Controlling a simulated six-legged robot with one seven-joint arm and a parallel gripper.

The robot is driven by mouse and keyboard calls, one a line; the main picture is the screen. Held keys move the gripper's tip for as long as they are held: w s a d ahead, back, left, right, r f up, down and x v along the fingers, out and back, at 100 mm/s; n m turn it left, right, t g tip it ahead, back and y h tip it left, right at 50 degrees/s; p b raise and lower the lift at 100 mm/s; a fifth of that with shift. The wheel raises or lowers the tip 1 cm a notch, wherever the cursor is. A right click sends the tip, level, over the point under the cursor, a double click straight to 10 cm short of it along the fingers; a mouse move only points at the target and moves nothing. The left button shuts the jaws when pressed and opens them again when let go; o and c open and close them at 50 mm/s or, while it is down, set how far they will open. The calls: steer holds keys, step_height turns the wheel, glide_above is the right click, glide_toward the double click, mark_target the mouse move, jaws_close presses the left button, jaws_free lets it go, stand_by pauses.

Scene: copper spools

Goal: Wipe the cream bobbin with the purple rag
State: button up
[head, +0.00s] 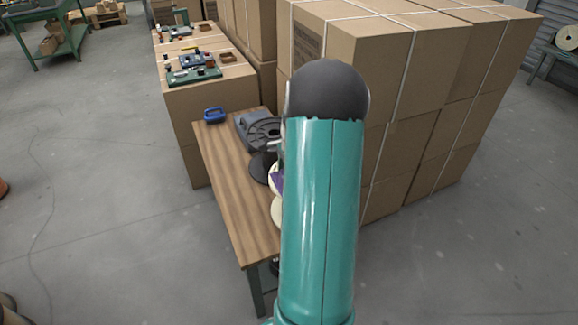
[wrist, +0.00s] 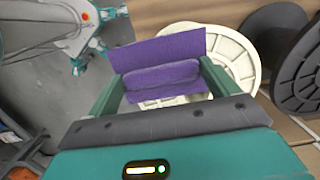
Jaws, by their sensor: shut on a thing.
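The purple rag (wrist: 158,50) is held between the two fingers of my gripper (wrist: 160,78) in the wrist view. Its upper part stands up above the fingers and a folded part hangs between them. The cream bobbin (wrist: 238,58) is right behind the rag, partly covered by it and by the right finger. I cannot tell whether the rag touches it. In the head view the cream bobbin (head: 277,212) and a bit of the purple rag (head: 277,181) show at the table's right side. My arm hides the rest there, and my gripper.
A dark spool (wrist: 272,45) stands close to the right of the cream bobbin. The wooden table (head: 235,190) also holds a grey device (head: 252,130) and a blue object (head: 214,115). Stacked cardboard boxes (head: 425,90) rise behind and right. The table's near left part is clear.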

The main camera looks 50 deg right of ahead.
steer(key=shift+s+r, duration=0.1)
steer(key=shift+r, duration=1.9)
